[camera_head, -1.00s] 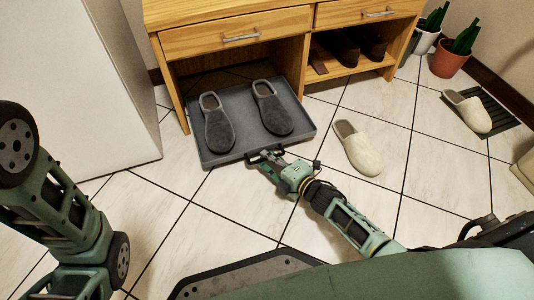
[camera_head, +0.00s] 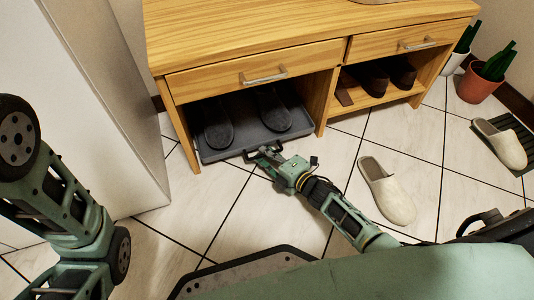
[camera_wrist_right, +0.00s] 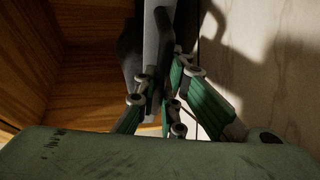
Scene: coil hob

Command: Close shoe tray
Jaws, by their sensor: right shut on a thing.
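The grey shoe tray (camera_head: 296,123) sits on the floor, mostly inside the lower left opening of the wooden cabinet (camera_head: 240,52), with its front part sticking out a little. Two dark grey slippers (camera_head: 274,110) lie in it, their far ends in shadow under the drawer. My right gripper (camera_head: 262,153) is shut on the handle at the tray's front edge. In the right wrist view, the fingers (camera_wrist_right: 160,98) close around a dark bar beside the tray's grey edge (camera_wrist_right: 151,45). Of my left arm only links show at the left; its gripper is out of view.
A beige slipper (camera_head: 388,190) lies on the tiles right of my right arm, and another (camera_head: 501,143) rests on a dark mat. Brown shoes (camera_head: 366,80) fill the cabinet's right shelf. A white block (camera_head: 95,95) stands left; potted plants (camera_head: 482,78) stand right.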

